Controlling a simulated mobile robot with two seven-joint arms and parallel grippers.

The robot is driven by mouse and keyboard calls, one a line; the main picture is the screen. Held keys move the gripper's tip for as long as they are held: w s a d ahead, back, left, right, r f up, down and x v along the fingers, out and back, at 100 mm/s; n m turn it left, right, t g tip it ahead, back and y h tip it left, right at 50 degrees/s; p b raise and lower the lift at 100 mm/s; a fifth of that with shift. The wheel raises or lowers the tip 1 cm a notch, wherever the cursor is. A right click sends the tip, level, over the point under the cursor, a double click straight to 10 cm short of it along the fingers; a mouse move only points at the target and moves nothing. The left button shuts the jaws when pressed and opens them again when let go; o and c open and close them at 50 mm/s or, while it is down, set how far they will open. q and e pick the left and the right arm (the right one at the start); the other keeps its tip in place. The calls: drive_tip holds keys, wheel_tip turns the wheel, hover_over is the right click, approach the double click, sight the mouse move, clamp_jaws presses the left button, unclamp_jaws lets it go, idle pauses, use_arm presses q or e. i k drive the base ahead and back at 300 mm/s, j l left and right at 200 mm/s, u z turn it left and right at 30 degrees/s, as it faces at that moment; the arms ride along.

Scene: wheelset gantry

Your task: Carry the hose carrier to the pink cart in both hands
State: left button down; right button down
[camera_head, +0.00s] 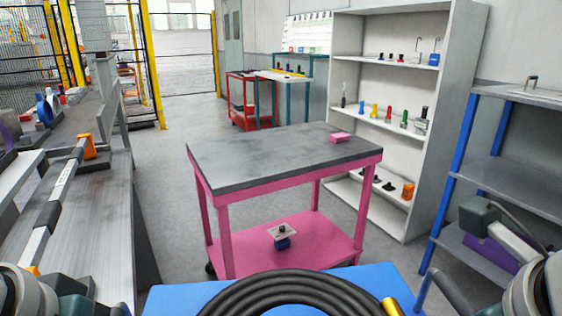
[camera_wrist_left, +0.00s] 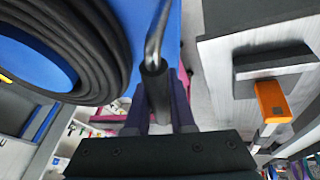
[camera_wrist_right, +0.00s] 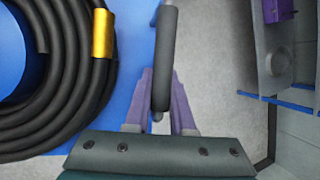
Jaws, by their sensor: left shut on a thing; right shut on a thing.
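The hose carrier (camera_head: 170,300) is a blue board with a coiled black hose (camera_head: 295,290) and a brass-coloured hose end (camera_head: 391,306). It is at the bottom middle of the head view. My left gripper (camera_wrist_left: 160,100) is shut on the carrier's dark-sleeved left handle in the left wrist view. My right gripper (camera_wrist_right: 160,90) is shut on the matching right handle in the right wrist view. In the head view the gripper fingers are out of frame. The pink cart (camera_head: 283,158) stands ahead, beyond the carrier. Its grey top holds a small pink block (camera_head: 340,137) at the far right corner.
The cart's lower shelf holds a small blue-and-metal part (camera_head: 282,238). A grey bench (camera_head: 90,220) with an orange-ended bar runs along the left. A white shelf unit (camera_head: 400,150) and a blue-framed rack (camera_head: 500,165) stand right. Grey floor is open left of the cart.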

sight(252, 152)
drive_tip(key=i, duration=2.3)
drive_tip(key=i+u, duration=0.2)
drive_tip(key=i, duration=0.25)
drive_tip(key=i+l+u, duration=0.15)
drive_tip(key=i, duration=0.25)
drive_tip(key=u, duration=0.3)
